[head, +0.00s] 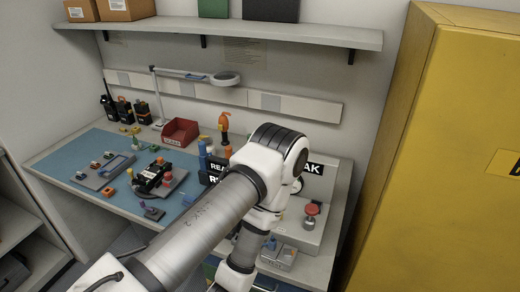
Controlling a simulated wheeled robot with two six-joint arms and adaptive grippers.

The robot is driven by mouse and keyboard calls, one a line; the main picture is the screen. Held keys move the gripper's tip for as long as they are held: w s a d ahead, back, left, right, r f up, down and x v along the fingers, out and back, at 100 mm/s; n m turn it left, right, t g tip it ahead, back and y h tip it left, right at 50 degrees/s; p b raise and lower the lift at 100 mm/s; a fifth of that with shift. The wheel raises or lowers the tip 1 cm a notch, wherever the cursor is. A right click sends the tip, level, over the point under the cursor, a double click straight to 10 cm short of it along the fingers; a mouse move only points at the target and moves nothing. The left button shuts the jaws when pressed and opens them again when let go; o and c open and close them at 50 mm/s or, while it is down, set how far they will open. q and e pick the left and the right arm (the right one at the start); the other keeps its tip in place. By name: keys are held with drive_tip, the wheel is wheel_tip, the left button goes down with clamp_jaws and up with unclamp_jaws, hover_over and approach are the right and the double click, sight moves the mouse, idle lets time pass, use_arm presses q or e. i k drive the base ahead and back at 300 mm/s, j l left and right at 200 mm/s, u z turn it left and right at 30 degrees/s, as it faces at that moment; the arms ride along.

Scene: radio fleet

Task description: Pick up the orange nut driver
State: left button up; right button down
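An upright orange-handled tool (224,122) stands at the back of the workbench, right of the red bin. A second, shorter orange piece (228,151) shows just below it, partly close to my arm. Both are too small to tell for certain which is the nut driver. A blue-handled tool (203,147) stands just left of them. One of my arms crosses the middle of the view from the lower left and bends down over the bench front. It hides part of the bench. Neither gripper shows.
A red bin (180,132), a desk lamp (224,78) and several black radios (124,111) stand along the back of the bench. A blue mat (60,158) holds small parts. A shelf (230,31) hangs above. A yellow cabinet (440,150) stands at right.

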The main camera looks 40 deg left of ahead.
sight(229, 148)
drive_tip(key=k+j+z, duration=0.1)
drive_tip(key=j, duration=0.35)
drive_tip(key=k+j+z, duration=0.1)
drive_tip(key=j, duration=0.4)
drive_tip(key=k+j+z, duration=0.1)
drive_tip(key=k+j, duration=0.15)
drive_tip(key=j, duration=0.15)
drive_tip(key=k+j+z, duration=0.1)
drive_tip(key=j, duration=0.35)
drive_tip(key=k+j+z, duration=0.1)
drive_tip(key=k+j, duration=0.15)
drive_tip(key=j, duration=0.2)
drive_tip(key=k+j+z, duration=0.1)
drive_tip(key=j, duration=0.3)
drive_tip(key=k+j+z, duration=0.15)
drive_tip(key=k+j, duration=0.15)
